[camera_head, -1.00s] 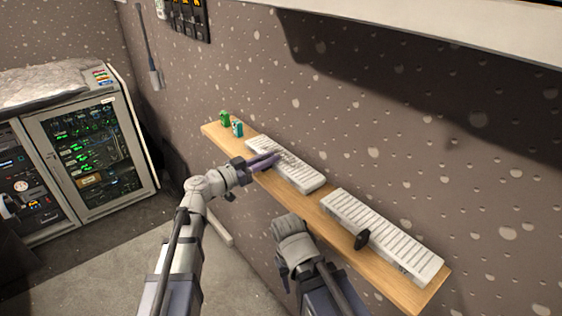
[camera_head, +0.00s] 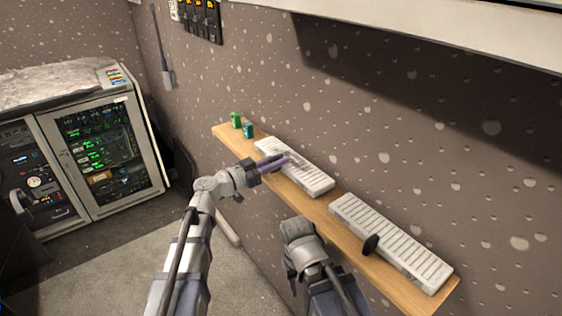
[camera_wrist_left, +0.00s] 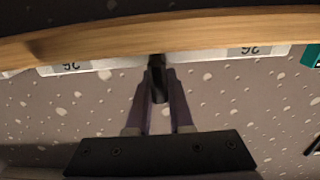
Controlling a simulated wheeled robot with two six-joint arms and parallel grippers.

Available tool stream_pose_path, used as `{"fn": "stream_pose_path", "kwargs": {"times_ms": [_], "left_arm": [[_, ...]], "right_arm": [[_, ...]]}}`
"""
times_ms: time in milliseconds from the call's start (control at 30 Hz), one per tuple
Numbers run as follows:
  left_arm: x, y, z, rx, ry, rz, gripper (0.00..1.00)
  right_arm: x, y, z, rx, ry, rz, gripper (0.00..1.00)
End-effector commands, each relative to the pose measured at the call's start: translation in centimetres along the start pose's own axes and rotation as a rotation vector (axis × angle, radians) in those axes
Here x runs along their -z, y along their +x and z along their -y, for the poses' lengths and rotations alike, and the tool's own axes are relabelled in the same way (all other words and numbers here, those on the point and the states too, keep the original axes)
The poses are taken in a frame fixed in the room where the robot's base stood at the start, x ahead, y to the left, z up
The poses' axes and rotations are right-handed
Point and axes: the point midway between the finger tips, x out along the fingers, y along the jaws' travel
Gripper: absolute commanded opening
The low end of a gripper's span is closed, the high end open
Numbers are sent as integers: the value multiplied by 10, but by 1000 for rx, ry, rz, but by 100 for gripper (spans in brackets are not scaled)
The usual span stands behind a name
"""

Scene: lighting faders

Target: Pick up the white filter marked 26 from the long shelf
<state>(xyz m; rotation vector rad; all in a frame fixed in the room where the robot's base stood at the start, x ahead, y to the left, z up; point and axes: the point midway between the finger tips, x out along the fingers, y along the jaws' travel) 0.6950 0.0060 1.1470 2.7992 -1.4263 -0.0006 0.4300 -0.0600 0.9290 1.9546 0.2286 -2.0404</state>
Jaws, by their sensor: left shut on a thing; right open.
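The white filter marked 26 (camera_head: 318,183) is a long slatted piece lying along the wooden long shelf (camera_head: 222,131). In the left wrist view its white front edge (camera_wrist_left: 205,54), with the upside-down number 26 near each end, runs along the shelf edge. My left gripper (camera_head: 286,159) reaches its front side from the left. In the left wrist view the fingertips (camera_wrist_left: 157,80) are shut on a small black handle at the filter's middle. I cannot tell whether the filter is clear of the shelf. My right gripper (camera_head: 298,232) is in front of the shelf, its fingers mostly hidden, and holds nothing visible.
A second white slatted filter (camera_head: 405,243) with a black handle (camera_head: 371,244) lies at the shelf's near right end. A green object (camera_head: 236,120) and a teal object (camera_head: 249,130) stand at the far left end. The speckled wall rises close behind the shelf.

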Motion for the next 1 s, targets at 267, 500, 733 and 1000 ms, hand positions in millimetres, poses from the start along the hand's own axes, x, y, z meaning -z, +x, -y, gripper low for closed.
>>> {"fn": "stream_pose_path", "kwargs": {"times_ms": [267, 500, 733, 1000], "left_arm": [[35, -2, 0, 0, -1, -1, 0], [68, -2, 0, 0, -1, -1, 0], [67, -43, -1, 5, -1, -1, 0], [67, -116, -1, 6, 0, -1, 0]], "right_arm": [[-2, -35, -3, 0, 0, 0, 50], [-4, -67, -6, 0, -1, 0, 50], [-4, -67, -6, 0, -1, 0, 50], [-4, -67, -6, 0, -1, 0, 50]]}}
